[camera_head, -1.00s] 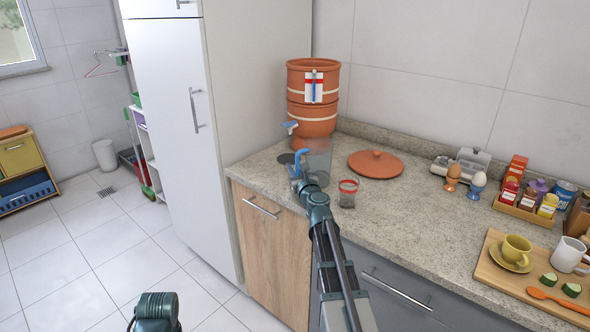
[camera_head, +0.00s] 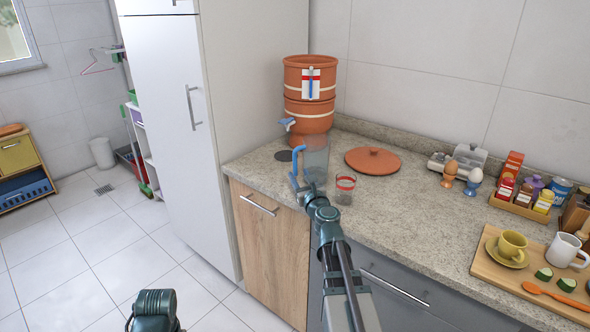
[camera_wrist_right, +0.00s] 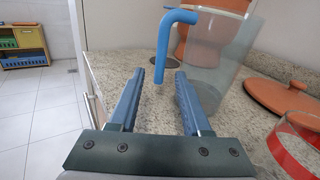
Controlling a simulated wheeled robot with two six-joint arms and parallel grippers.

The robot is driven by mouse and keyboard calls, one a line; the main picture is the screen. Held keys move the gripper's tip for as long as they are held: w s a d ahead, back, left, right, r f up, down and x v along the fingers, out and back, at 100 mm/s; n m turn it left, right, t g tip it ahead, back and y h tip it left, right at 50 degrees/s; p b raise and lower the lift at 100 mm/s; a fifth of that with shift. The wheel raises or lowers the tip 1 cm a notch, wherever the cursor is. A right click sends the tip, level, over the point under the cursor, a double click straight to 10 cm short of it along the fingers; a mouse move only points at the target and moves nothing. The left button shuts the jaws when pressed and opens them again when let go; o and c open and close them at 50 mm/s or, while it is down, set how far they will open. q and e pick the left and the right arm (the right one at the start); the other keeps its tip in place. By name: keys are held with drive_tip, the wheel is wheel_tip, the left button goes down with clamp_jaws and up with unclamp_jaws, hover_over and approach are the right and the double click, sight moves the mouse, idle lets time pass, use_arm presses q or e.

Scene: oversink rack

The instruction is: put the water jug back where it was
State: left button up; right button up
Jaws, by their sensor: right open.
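The clear water jug (camera_head: 317,158) with a blue handle (camera_head: 294,168) stands upright on the counter, just in front of the clay water filter (camera_head: 310,95) and right of a dark round disc (camera_head: 284,156). My right gripper (camera_head: 307,192) is at the counter's front edge, before the jug. In the right wrist view its open jaws (camera_wrist_right: 160,78) point at the blue handle (camera_wrist_right: 163,50), whose lower end hangs around the space between the fingertips. I cannot tell if they touch. The jug body (camera_wrist_right: 217,55) is right of the handle.
A red-rimmed glass (camera_head: 344,190) stands close right of my right gripper. Behind it lies a terracotta lid (camera_head: 373,160). Egg cups, a spice tray (camera_head: 520,203) and a wooden board (camera_head: 500,272) are at right. A tall white cabinet (camera_head: 165,120) stands left.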

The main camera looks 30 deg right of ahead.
drive_tip(key=s, duration=0.4)
drive_tip(key=shift+a, duration=0.4)
drive_tip(key=shift+w, duration=0.1)
